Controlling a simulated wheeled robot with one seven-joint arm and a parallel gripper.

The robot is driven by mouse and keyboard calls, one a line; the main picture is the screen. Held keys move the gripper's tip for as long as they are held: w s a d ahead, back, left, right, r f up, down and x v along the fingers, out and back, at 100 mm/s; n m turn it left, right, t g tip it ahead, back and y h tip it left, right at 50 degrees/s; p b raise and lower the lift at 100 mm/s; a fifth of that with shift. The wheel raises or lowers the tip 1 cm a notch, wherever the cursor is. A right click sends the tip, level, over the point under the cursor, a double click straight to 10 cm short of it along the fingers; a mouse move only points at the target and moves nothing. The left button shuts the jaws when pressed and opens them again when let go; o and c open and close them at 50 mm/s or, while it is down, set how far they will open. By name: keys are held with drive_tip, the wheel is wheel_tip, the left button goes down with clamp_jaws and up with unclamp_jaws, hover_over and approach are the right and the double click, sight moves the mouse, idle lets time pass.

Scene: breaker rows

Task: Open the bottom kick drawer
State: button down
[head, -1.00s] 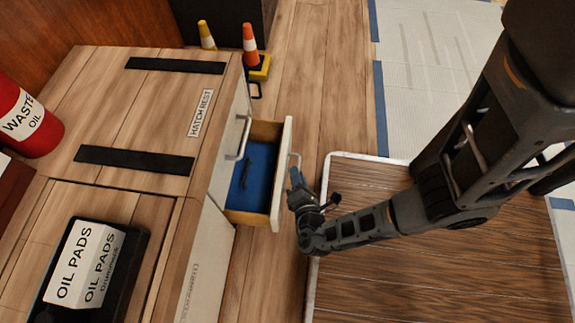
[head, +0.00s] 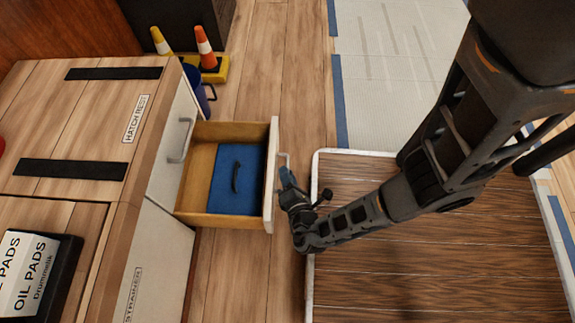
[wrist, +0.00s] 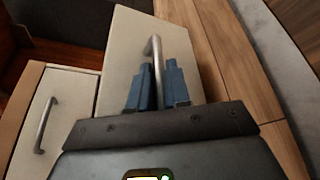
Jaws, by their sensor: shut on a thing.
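The bottom kick drawer (head: 225,222) stands pulled well out of the cabinet in the head view. Its pale front (head: 271,170) faces right, and a blue item (head: 238,195) with a dark handle lies inside. My gripper (head: 286,178) is at the drawer front's outer side, shut on the metal drawer handle (head: 283,158). In the wrist view the blue fingertips (wrist: 159,86) sit around the lower part of the handle bar (wrist: 152,46), against the pale drawer front (wrist: 122,60). The fingertips partly hide the handle.
A closed pale cabinet front with its own handle (head: 182,140) is above the drawer. Small traffic cones (head: 204,45) and a blue mug (head: 205,95) are at the back. A white-edged wooden platform (head: 400,260) lies under my arm. Wooden floor is clear below the drawer.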

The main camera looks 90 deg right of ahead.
drive_tip(key=c, duration=1.4)
unclamp_jaws()
drive_tip(key=shift+c, duration=0.2)
drive_tip(key=p+v, duration=0.1)
drive_tip(key=v, duration=0.7)
drive_tip(key=shift+p, duration=0.4)
drive_tip(key=shift+r, duration=0.1)
